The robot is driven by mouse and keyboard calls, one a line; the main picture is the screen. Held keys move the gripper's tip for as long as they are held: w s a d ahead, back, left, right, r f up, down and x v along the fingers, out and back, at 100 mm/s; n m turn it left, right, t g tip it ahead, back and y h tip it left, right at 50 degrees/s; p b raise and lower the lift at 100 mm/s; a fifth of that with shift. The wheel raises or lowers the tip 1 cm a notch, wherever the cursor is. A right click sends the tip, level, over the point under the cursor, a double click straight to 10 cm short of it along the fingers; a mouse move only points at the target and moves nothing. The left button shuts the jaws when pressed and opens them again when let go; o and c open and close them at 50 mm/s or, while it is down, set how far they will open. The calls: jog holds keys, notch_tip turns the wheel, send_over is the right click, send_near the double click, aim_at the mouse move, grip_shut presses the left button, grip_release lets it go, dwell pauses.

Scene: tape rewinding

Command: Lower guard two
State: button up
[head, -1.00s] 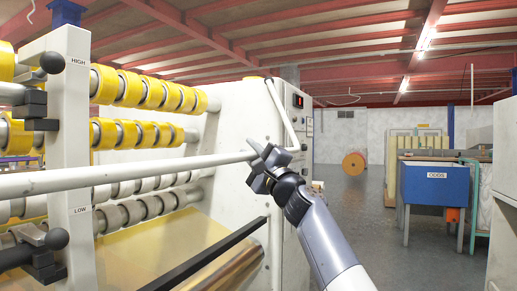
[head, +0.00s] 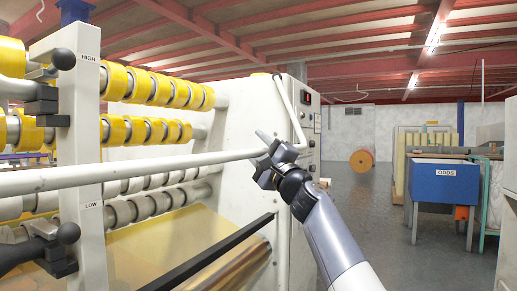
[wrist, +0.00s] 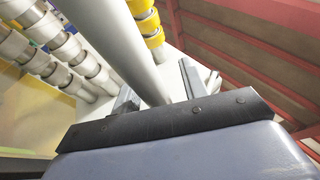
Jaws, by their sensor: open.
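The guard is a long white tubular bar (head: 140,173) across the front of the rewinding machine, between the upper and lower roller rows. At its right end it bends into a side arm (head: 290,112) that rises to the machine's top. My gripper (head: 264,150) is at the bar's right end. In the wrist view the bar (wrist: 143,55) runs between the two fingers of my gripper (wrist: 157,90), which stand apart. I cannot tell whether either finger touches it. The bar's far right end is partly hidden by my gripper.
A post marked HIGH and LOW (head: 90,150) stands at left, with black knobbed latches (head: 62,60). Yellow tape rolls (head: 160,88) sit above the bar. A black rail (head: 210,252) slopes below. A blue ODDS bin (head: 440,188) stands right, with open floor before it.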

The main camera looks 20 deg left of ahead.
jog(key=shift+f, duration=0.15)
jog(key=shift+s+d+f+b, duration=0.1)
jog(key=shift+d+f+b, duration=0.15)
jog(key=shift+b, duration=0.15)
jog(key=b+v, duration=0.4)
jog(key=v, duration=0.6)
jog(key=shift+r, duration=0.15)
jog(key=p+x, duration=0.5)
jog(key=x, duration=0.5)
jog(key=shift+a+r, duration=0.2)
jog(key=shift+a, duration=0.1)
jog(key=shift+d, duration=0.1)
